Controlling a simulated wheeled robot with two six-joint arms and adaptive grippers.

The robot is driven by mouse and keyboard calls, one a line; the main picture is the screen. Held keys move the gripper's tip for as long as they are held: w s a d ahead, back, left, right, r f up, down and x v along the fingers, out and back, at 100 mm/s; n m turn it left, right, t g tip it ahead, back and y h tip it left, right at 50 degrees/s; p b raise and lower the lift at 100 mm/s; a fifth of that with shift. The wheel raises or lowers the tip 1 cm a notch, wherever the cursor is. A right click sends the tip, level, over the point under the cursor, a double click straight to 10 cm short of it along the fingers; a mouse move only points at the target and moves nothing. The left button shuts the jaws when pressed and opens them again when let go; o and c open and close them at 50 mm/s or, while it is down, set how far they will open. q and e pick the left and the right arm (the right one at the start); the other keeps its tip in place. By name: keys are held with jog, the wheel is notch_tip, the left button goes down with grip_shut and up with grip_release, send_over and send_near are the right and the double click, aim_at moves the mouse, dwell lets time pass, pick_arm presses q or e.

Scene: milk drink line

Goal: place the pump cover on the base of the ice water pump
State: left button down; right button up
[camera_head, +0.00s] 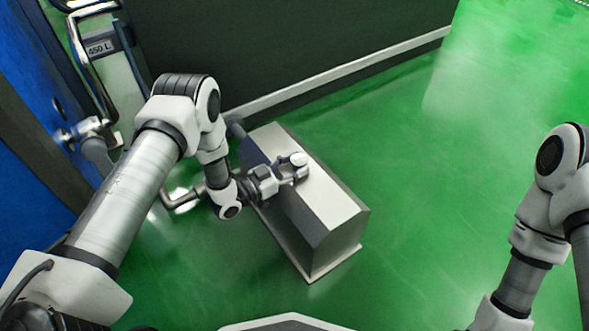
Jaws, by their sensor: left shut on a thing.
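The pump cover (325,202) is a long box with a pale top and darker grey sloped sides. It stands in the middle of the camera_head view, beside the dark wall. My left gripper (297,172) is shut on the pump cover at its top, near the middle. The fingers hide the exact grip point. A pale rim (336,263) shows along the cover's lower front edge; I cannot tell whether it belongs to the pump base. The pump underneath is hidden. My right arm is at the right edge, and its gripper is out of view.
A dark wall or tank side (290,45) with a pale skirting stands behind the cover. Metal pipes (184,200) run left of it, partly behind my left arm. The green floor (440,170) is clear to the right.

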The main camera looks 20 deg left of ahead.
pick_arm(q)
jog(key=shift+c, duration=2.3)
grip_release()
jog(key=shift+r, duration=0.15)
jog(key=shift+s+a+r+p, duration=0.1)
jog(key=shift+s+a+p, duration=0.1)
jog(key=shift+s+p, duration=0.1)
jog(key=p+v, duration=0.5)
jog(key=v, duration=0.6)
jog(key=s+f+n+g+y, duration=0.1)
jog(key=d+f+n+g+y, duration=0.1)
jog(key=f, duration=0.1)
jog(key=s+d+f+g+y, duration=0.1)
jog(key=f, duration=0.1)
jog(key=shift+s+d+n+y, duration=0.25)
jog(key=shift+s+n+y, duration=0.05)
jog(key=shift+n+y, duration=0.1)
jog(key=s+a+n+g+y, duration=0.1)
jog(key=s+g, duration=0.4)
jog(key=s, duration=0.6)
jog(key=s+a+f+n+g+y, duration=0.1)
jog(key=s+n+g+y, duration=0.3)
jog(key=s, duration=0.8)
jog(key=shift+s+a+g+y, duration=0.3)
jog(key=shift+a+g+y, duration=0.1)
jog(key=shift+g+y, duration=0.7)
